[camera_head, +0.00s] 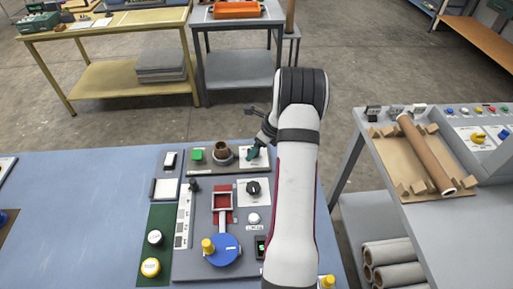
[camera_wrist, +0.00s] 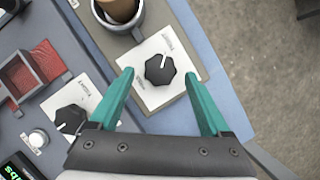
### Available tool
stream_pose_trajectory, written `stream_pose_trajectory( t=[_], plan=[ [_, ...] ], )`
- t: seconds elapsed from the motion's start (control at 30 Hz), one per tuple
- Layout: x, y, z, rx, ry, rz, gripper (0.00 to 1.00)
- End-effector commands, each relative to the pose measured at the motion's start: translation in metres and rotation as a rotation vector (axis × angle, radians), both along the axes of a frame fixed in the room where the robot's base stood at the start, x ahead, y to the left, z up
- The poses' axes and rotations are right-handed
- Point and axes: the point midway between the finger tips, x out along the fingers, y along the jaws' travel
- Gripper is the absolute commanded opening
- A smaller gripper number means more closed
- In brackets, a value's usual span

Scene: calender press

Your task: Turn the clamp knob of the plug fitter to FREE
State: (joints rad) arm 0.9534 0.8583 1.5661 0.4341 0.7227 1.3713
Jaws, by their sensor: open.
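A black faceted knob (camera_wrist: 160,71) sits on a white label plate (camera_wrist: 150,96) beside a grey cup (camera_wrist: 121,22) holding a brown plug (camera_wrist: 119,8). Its white pointer line points up and slightly right in the wrist view. The plate has small lettering by the knob that I cannot read. My gripper (camera_wrist: 160,73) is open, with its teal fingertips on either side of the knob in the picture; I cannot tell whether they touch it. In the head view my gripper (camera_head: 254,153) hides most of this knob, and the cup (camera_head: 222,153) stands just left of it.
A second black knob (camera_wrist: 70,119) on its own white plate, a white button (camera_wrist: 38,138) and a red frame (camera_wrist: 20,75) lie to the left. A green button (camera_head: 197,155) is left of the cup. A side table (camera_head: 495,190) stands at right across a floor gap.

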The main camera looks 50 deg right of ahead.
Motion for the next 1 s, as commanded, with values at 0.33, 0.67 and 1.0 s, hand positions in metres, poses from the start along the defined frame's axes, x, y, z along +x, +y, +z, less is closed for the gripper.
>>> stream_pose_trajectory(
  t=[0.33,0.67,1.0],
  plan=[
    [0.0019,0.0004,-0.0044,0.000,0.000,0.001,0.78],
    [0.0019,0.0004,-0.0041,0.000,0.000,0.001,0.18],
    [0.0020,0.0001,-0.0040,0.000,0.000,0.017,0.00]
  ],
)
